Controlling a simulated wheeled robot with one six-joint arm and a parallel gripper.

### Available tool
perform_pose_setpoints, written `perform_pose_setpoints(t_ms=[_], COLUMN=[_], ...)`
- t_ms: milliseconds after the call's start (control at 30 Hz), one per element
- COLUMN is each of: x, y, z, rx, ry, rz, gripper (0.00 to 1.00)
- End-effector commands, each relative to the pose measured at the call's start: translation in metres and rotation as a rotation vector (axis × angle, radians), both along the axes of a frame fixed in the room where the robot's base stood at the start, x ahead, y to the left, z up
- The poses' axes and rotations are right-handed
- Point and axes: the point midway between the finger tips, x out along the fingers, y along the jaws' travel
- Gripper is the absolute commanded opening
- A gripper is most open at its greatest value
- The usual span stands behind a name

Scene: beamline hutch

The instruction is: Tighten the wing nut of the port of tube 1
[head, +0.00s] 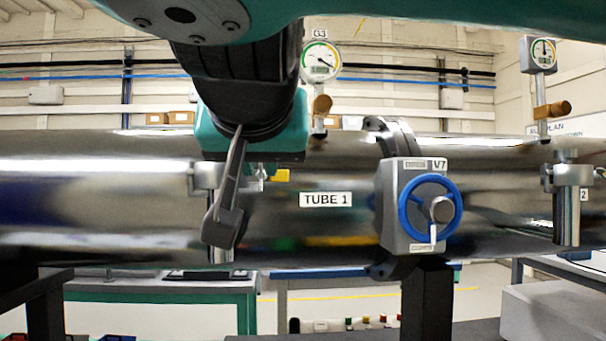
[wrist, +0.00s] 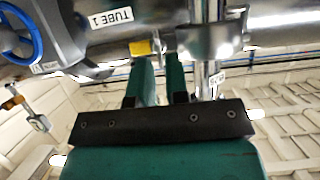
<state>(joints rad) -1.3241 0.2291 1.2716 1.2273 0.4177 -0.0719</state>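The large shiny pipe with the label TUBE 1 (head: 326,199) runs across the head view. Its port, a silver clamp with a vertical stub (head: 206,178), is partly hidden behind my arm. The clamp (wrist: 208,42) shows right of my fingers in the wrist view. A small silver part, likely the wing nut (head: 260,177), sits between clamp and yellow tag (head: 281,176). My gripper (wrist: 158,63) has its two teal fingers apart, their tips close to the clamp and the yellow tag. The wing nut is unclear in the wrist view, so contact cannot be told.
A valve V7 with a blue handwheel (head: 430,212) stands right of the label. Gauge G3 (head: 320,62) rises above the pipe. Another port (head: 567,205) hangs at the far right. Dark support posts (head: 426,300) stand below.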

Motion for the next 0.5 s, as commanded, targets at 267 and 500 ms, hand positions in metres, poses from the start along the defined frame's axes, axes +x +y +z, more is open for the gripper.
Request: perform_pose_setpoints(t_ms=[267, 500], x=[0.0038, 0.0040], y=[0.0019, 0.0011], z=[-0.0036, -0.0036], rx=[0.000, 0.001], ry=[0.000, 0.000], rz=[0.001, 0.000], gripper=[0.15, 0.00])
